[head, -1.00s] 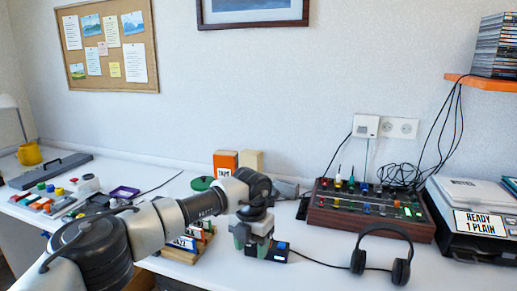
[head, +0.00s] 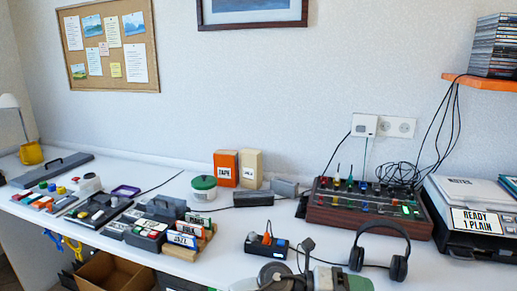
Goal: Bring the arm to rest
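My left arm has its wrist (head: 275,275) low at the bottom edge of the head view, in front of the desk items. The end of it, with the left gripper (head: 345,281), points right below the headphones. It is cut off by the frame edge, and its fingers cannot be made out as open or shut. I see nothing clearly held in it. My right gripper is not in view.
A small dark device (head: 266,246) with an orange switch stands on the white desk. Black headphones (head: 380,250), a mixer (head: 370,212), a rack of labelled cards (head: 188,237) and a green-lidded jar (head: 204,188) stand around.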

